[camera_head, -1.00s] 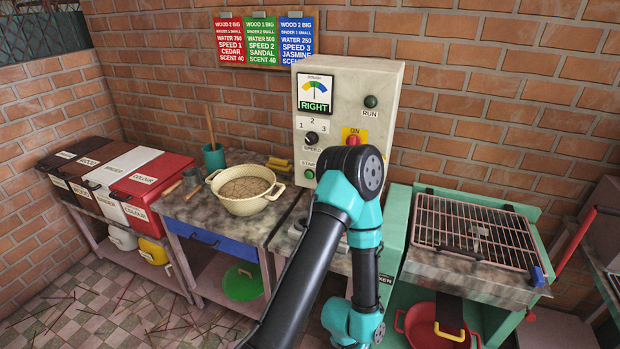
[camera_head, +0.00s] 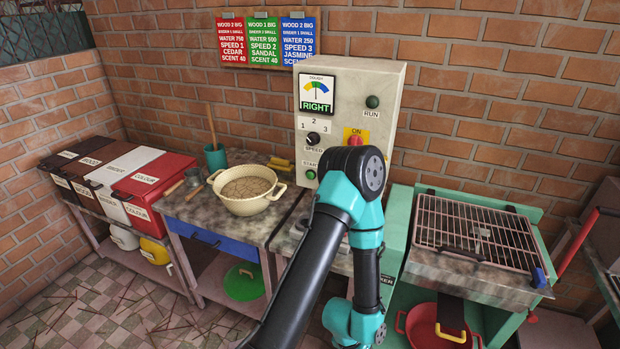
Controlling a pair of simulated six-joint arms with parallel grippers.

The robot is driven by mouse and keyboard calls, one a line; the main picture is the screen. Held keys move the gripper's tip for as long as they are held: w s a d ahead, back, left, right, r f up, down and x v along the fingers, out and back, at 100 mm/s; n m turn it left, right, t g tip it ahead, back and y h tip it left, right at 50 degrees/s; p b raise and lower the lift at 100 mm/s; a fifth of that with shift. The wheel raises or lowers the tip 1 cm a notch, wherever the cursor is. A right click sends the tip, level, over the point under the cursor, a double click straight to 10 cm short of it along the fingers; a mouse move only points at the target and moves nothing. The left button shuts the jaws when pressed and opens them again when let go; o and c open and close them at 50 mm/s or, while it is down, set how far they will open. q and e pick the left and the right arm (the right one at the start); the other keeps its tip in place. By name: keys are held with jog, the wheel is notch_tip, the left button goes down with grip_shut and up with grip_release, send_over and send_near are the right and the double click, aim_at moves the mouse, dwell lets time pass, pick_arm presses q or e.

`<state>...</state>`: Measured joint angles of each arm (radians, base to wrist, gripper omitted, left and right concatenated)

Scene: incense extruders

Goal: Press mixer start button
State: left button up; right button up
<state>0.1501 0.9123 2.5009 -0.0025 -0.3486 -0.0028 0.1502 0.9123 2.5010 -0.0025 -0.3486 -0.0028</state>
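The mixer control box (camera_head: 347,105) is a cream panel standing against the brick wall. Its green start button (camera_head: 310,174) is at the lower left of the panel, by a label reading START. Above it are the black speed knob (camera_head: 313,138) marked 1, 2, 3 and a gauge (camera_head: 316,92) reading RIGHT. A dark green RUN lamp (camera_head: 372,102) and a red ON switch (camera_head: 355,140) are on the right part. One of my arms, black and teal, rises in front of the panel's lower right. No fingertips of either gripper show.
A cream pot (camera_head: 247,190) with brown contents stands on the worktable left of the panel. A green stand with a wire rack (camera_head: 480,232) is on the right. Lidded bins (camera_head: 150,176) line the left. My arm hides part of the counter below the panel.

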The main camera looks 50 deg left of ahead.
pick_arm(q)
grip_shut()
dwell(0.8)
